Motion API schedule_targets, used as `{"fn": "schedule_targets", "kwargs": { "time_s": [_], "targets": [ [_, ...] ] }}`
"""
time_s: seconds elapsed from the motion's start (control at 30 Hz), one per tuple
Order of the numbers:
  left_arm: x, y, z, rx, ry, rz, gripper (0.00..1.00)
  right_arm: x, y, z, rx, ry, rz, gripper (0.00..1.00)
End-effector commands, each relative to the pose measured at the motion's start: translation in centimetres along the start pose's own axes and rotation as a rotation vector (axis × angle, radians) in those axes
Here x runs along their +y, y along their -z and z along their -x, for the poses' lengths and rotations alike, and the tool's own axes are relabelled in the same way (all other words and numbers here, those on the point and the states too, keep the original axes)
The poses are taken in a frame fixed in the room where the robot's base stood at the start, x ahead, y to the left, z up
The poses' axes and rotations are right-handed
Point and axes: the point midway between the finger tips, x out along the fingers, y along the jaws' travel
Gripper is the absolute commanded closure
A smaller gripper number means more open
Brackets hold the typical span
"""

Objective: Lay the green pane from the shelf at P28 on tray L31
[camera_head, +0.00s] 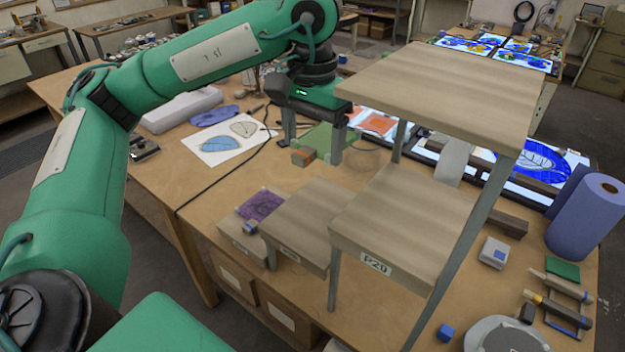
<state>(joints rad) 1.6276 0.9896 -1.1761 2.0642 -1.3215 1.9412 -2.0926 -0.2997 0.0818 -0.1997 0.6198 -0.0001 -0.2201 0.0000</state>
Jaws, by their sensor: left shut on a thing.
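The green pane (318,135) is a translucent sheet between the two fingers of my left gripper (314,148). The gripper points down above the far part of the wooden table and is shut on the pane. Whether the pane touches what is below it, I cannot tell. A stepped wooden shelf (310,212) stands nearer, with small labels on its front edges. The middle step's label is too small to read for sure, so I cannot pick out P28. No label L31 is legible. A lit panel (357,114) with an orange pane (378,123) lies just right of the gripper. My right gripper is not in view.
A purple pane (261,205) lies on the lowest step at left. The tall top shelf (450,85) stands close to the right of my left gripper. A paper with drawings (222,142) and a dark cable lie to the left. A blue roll (588,215) stands at right.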

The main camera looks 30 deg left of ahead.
Motion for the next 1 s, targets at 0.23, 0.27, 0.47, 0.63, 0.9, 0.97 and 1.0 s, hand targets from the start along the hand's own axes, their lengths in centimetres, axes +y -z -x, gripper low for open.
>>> {"fn": "schedule_targets", "kwargs": {
  "time_s": [0.23, 0.27, 0.47, 0.63, 0.9, 0.97, 1.0],
  "targets": [
    [0.0, 0.0, 3.0, 0.002, -0.001, 0.0, 0.47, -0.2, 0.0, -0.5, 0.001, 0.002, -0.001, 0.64],
    [0.0, 0.0, 3.3, 0.001, -0.001, 0.0, 0.47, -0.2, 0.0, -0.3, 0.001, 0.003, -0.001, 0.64],
    [0.0, 0.0, 4.7, 0.0, -0.001, 0.0, 0.47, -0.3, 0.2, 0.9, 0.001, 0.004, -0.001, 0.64],
    [0.0, 0.0, 5.6, 0.0, 0.0, 0.0, 0.47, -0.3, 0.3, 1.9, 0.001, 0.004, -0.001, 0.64],
    [0.0, 0.0, 6.1, 0.0, 0.0, 0.0, 0.47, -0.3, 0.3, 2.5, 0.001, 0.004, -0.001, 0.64],
    [0.0, 0.0, 6.1, 0.0, 0.0, 0.001, 0.47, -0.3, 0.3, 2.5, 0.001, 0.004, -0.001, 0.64],
    [0.0, 0.0, 6.1, 0.0, 0.0, 0.001, 0.47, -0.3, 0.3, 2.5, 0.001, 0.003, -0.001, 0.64]
  ]
}}
